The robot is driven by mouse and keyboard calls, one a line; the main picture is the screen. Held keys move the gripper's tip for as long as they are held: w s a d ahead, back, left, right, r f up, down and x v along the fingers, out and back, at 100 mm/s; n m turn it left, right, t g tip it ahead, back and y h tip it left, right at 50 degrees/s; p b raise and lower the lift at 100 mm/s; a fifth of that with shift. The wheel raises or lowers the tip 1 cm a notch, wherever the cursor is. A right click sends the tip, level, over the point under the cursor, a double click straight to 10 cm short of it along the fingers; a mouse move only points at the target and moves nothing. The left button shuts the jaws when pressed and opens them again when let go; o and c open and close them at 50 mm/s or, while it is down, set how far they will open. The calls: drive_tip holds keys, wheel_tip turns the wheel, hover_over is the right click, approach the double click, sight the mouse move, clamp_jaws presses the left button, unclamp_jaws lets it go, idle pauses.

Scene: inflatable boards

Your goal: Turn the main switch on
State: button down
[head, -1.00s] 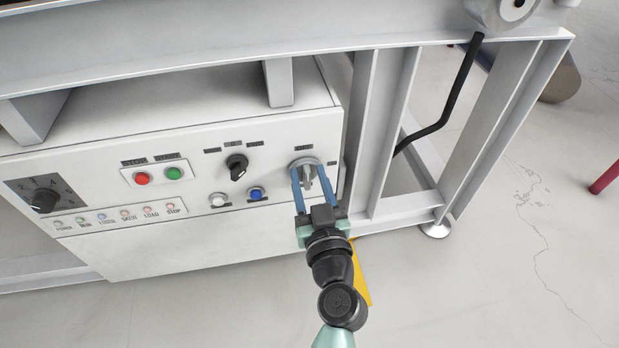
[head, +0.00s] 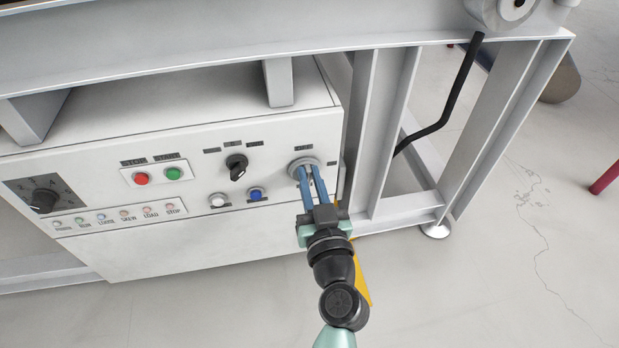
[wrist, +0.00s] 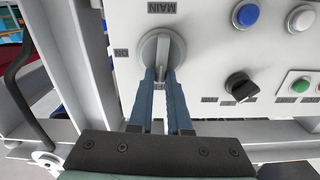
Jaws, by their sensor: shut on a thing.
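The main switch (head: 303,163) is a round grey rotary knob at the right end of the white control panel, and it also shows in the wrist view (wrist: 151,48) beside the label MAIN. My gripper (head: 312,170) has two blue fingers reaching up to the knob. In the wrist view the fingertips (wrist: 160,72) are closed on the raised grey handle of the switch, one on each side. The fingers hide part of the handle. The handle lies roughly in line with the fingers.
The panel (head: 190,245) also bears a black selector knob (head: 237,167), a red button (head: 142,179), a green button (head: 174,173), a white button (head: 218,200) and a blue button (head: 255,194). Grey frame posts (head: 378,135) stand close to the right.

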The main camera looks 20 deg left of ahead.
drive_tip(key=shift+w+d+f+m+p, duration=0.15)
drive_tip(key=shift+d+f+m, duration=0.2)
drive_tip(key=shift+m, duration=2.45)
drive_tip(key=shift+w+d+f+m+p, duration=0.2)
drive_tip(key=shift+f+m, duration=0.2)
drive_tip(key=shift+m, duration=2.4)
drive_tip(key=shift+w+d+f+m+p, duration=0.15)
drive_tip(key=shift+d+f+m, duration=0.2)
drive_tip(key=shift+m, duration=2.45)
drive_tip(key=c, duration=0.9)
unclamp_jaws()
drive_tip(key=shift+o, duration=0.2)
drive_tip(key=p+v, duration=0.3)
drive_tip(key=v, duration=1)
